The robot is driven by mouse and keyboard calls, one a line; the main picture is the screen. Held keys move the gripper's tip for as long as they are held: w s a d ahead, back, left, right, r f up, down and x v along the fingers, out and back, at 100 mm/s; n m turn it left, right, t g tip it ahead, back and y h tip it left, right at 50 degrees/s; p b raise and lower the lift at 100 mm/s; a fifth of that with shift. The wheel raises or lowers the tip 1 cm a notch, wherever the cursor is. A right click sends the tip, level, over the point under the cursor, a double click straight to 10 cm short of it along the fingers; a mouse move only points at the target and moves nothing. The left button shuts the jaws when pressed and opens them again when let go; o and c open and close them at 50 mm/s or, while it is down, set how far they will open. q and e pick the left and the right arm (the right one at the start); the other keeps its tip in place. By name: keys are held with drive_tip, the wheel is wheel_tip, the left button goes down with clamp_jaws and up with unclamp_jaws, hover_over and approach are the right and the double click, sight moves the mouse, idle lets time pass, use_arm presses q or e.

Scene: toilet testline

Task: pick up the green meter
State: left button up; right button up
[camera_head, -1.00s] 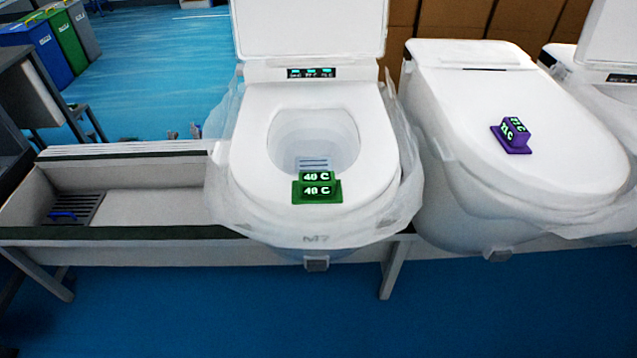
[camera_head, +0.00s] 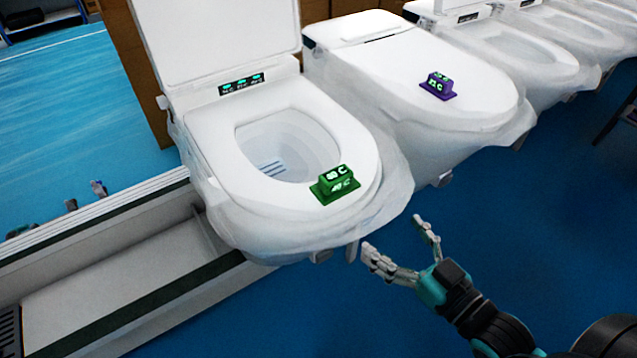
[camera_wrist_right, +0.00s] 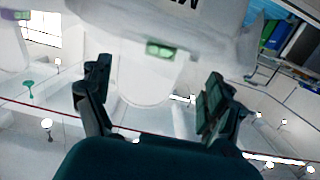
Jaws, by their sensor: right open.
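The green meter (camera_head: 335,184) rests on the front of the seat of the open toilet (camera_head: 212,180), with digits lit on its faces. My right gripper (camera_head: 400,240) is open and empty, in front of the toilet, below and to the right of the meter, apart from it. In the right wrist view, the two fingers of my right gripper (camera_wrist_right: 155,100) stand wide apart. A blurred green patch (camera_wrist_right: 161,49), which looks like the meter, shows beyond them. My left gripper is in neither view.
A purple meter (camera_head: 437,86) sits on the closed lid of the neighbouring toilet (camera_head: 385,75). More toilets (camera_head: 520,50) line up to the right. A grey bench trough (camera_head: 110,290) lies at the left. The blue floor (camera_head: 560,200) in front is clear.

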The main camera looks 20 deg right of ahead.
drive_tip(key=r, duration=0.2)
drive_tip(key=p, duration=0.2)
approach(342, 182)
drive_tip(key=p+x, duration=0.1)
drive_tip(key=x, duration=0.4)
drive_tip(key=shift+w+r, duration=0.1)
drive_tip(key=shift+w, duration=0.15)
drive_tip(key=shift+w+a, duration=0.2)
drive_tip(key=shift+w, duration=0.3)
drive_tip(key=p+x, duration=0.2)
drive_tip(key=x, duration=0.2)
drive_tip(key=shift+w+a, duration=0.1)
drive_tip(key=shift+a, duration=0.05)
drive_tip(key=shift+w+a+f, duration=0.2)
drive_tip(key=shift+w+f, duration=0.05)
drive_tip(key=shift+w, duration=0.2)
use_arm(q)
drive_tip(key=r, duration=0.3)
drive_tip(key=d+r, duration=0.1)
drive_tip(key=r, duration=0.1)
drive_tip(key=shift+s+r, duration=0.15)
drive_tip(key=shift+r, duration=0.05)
use_arm(e)
drive_tip(key=shift+s, duration=0.1)
drive_tip(key=shift+c, duration=1)
drive_tip(key=c, duration=1.1)
